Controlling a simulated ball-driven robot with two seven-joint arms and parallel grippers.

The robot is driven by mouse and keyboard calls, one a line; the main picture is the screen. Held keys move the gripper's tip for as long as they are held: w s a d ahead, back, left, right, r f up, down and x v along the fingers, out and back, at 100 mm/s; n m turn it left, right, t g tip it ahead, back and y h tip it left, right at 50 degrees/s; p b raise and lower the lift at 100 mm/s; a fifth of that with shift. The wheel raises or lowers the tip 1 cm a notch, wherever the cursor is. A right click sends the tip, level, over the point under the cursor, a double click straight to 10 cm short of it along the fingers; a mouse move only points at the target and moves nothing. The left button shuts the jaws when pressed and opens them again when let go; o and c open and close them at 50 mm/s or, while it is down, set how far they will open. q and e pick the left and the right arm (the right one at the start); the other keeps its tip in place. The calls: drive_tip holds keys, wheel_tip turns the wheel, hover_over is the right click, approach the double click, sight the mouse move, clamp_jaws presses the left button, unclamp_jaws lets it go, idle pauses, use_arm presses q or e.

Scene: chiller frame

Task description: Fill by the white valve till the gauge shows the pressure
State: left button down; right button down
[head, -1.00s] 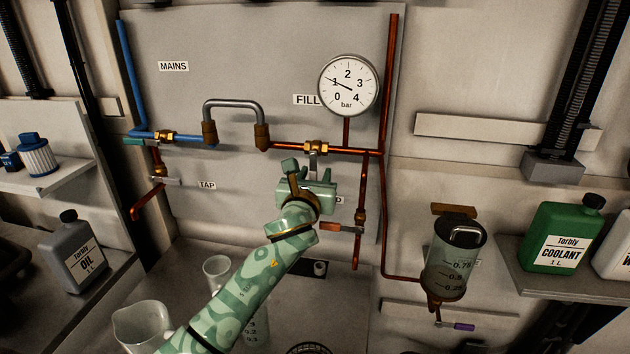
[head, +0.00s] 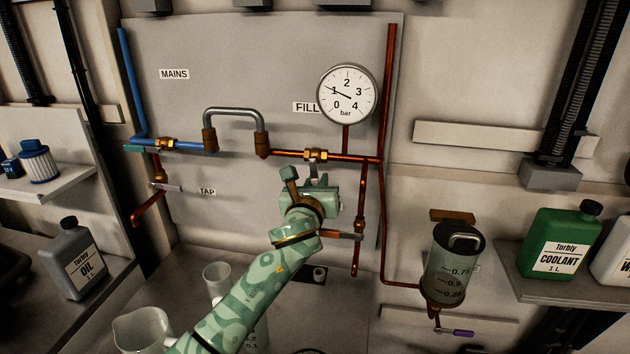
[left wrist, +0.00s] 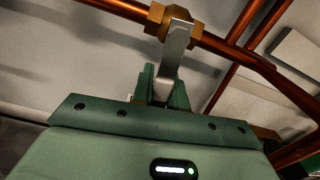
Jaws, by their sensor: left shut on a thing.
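The fill valve has a brass body (head: 316,155) on the copper pipe, below the FILL label. Its pale, whitish lever (head: 314,171) hangs down from it. In the left wrist view the lever (left wrist: 172,62) runs from the brass body into the jaws of my left gripper (left wrist: 163,92). My left gripper (head: 314,184) is shut on the lever; the jaws hide its lower end. The round gauge (head: 347,94) above right of the valve has its needle near 1 bar. My right gripper is not in view.
An orange-handled valve (head: 346,236) sits close below right of my left gripper. A mains valve (head: 167,144) and a tap valve (head: 160,186) are at left. A coolant tank (head: 451,264) hangs at right. A jug (head: 142,332) and a cup (head: 216,276) stand below.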

use_arm(q)
drive_tip(key=shift+s+d+r+n+p, duration=0.2)
drive_tip(key=shift+d+n+p, duration=0.3)
drive_tip(key=shift+n, duration=0.85)
drive_tip(key=shift+s+d+r+n+p, duration=0.2)
drive_tip(key=shift+d+n, duration=0.5)
drive_tip(key=shift+n, duration=0.65)
drive_tip(key=shift+w, duration=0.15)
drive_tip(key=c, duration=1.4)
unclamp_jaws()
drive_tip(key=s+a+p, duration=0.1)
drive_tip(key=s, duration=0.4)
drive_tip(key=s+a+p, duration=0.1)
drive_tip(key=s+p, duration=0.1)
drive_tip(key=s, duration=0.3)
drive_tip(key=s+a+p, duration=0.1)
drive_tip(key=s, duration=0.5)
drive_tip(key=shift+a, duration=0.1)
